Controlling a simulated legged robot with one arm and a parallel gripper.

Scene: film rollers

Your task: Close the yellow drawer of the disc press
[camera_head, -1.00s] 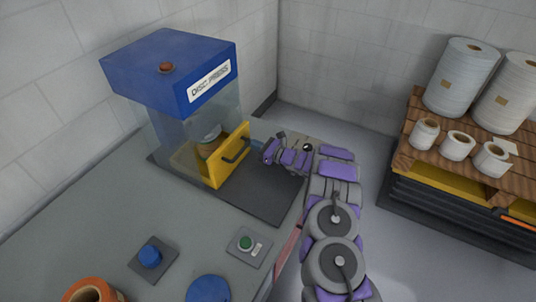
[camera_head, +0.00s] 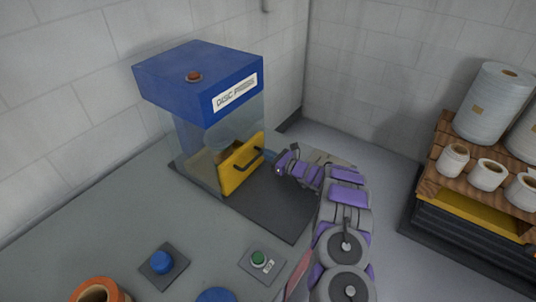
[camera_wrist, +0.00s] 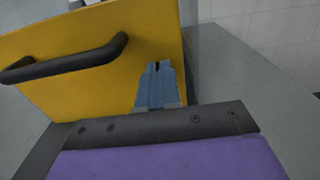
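The disc press (camera_head: 205,85) has a blue top and a clear lower housing, and stands on a dark mat on the counter. Its yellow drawer (camera_head: 240,170) has a dark bar handle on its front. The drawer front sits close against the housing; I cannot tell whether a small gap is left. My gripper (camera_head: 268,154) is at the right part of the drawer front, beside the handle. In the wrist view its blue fingers (camera_wrist: 158,68) are together and empty, their tips at the yellow front (camera_wrist: 100,75) near its right edge, right of the handle (camera_wrist: 65,62).
A red button (camera_head: 194,76) is on top of the press. A blue button (camera_head: 161,261) and a green button (camera_head: 258,258) are on the counter, with an orange roll (camera_head: 98,290) at the front left. A wooden pallet (camera_head: 445,183) with white rolls stands at the right.

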